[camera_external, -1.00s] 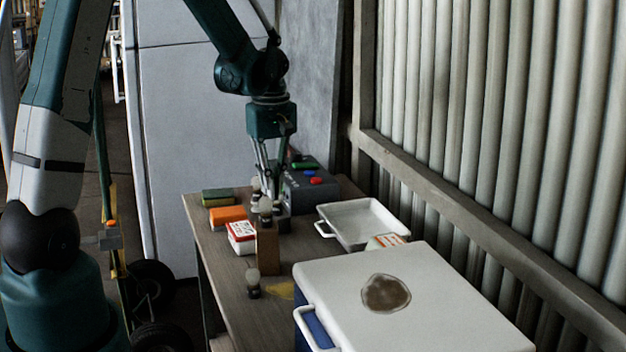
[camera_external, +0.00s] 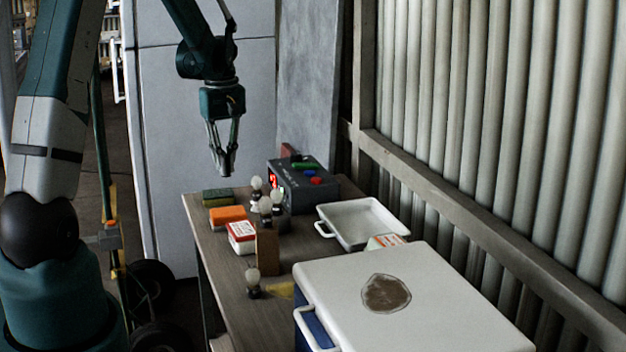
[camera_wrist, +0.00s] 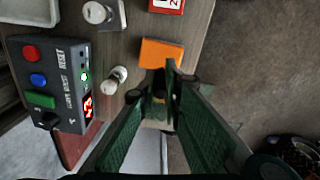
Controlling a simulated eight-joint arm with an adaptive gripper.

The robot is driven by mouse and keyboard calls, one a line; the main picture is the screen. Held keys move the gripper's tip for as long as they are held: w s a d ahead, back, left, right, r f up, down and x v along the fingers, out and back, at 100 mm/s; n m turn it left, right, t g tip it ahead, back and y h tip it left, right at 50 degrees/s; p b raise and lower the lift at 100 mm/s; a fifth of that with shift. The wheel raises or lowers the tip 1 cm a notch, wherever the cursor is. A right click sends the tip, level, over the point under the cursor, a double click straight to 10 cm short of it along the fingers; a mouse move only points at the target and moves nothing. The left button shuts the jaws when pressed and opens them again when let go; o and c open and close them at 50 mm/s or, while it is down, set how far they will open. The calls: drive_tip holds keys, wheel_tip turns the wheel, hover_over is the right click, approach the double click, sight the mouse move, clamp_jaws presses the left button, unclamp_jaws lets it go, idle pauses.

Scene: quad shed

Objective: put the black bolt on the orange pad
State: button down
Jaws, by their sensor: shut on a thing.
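The orange pad (camera_external: 228,214) is a flat orange block on the wooden table, near its left edge. In the wrist view the orange pad (camera_wrist: 162,53) lies just beyond my fingertips. My gripper (camera_external: 226,173) points down in the air, above and behind the pad, over the green-brown block. It also shows in the wrist view (camera_wrist: 168,78), with its fingers drawn close together. It is shut on a small dark thing, which I take to be the black bolt; the fingers hide most of it.
A grey box with buttons (camera_external: 298,187) stands at the back. Light bulbs (camera_external: 277,197), a red-and-white box (camera_external: 242,237) and a brown block (camera_external: 267,250) stand near the pad. A green-brown block (camera_external: 217,196) lies behind it. A white tray (camera_external: 362,222) and cooler (camera_external: 415,300) are to the right.

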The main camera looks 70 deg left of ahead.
drive_tip(key=shift+f, duration=0.1)
hover_over(229, 211)
drive_tip(key=shift+s+f+b, duration=0.1)
drive_tip(key=shift+f+b, duration=0.2)
drive_tip(key=shift+f, duration=2.75)
drive_tip(key=shift+f, duration=1.85)
drive_tip(key=shift+f+b, duration=0.2)
drive_tip(key=shift+b, duration=0.15)
drive_tip(key=c, duration=2.5)
unclamp_jaws()
drive_tip(key=shift+r, duration=0.25)
drive_tip(key=shift+r+p, duration=0.7)
drive_tip(key=shift+r, duration=5.25)
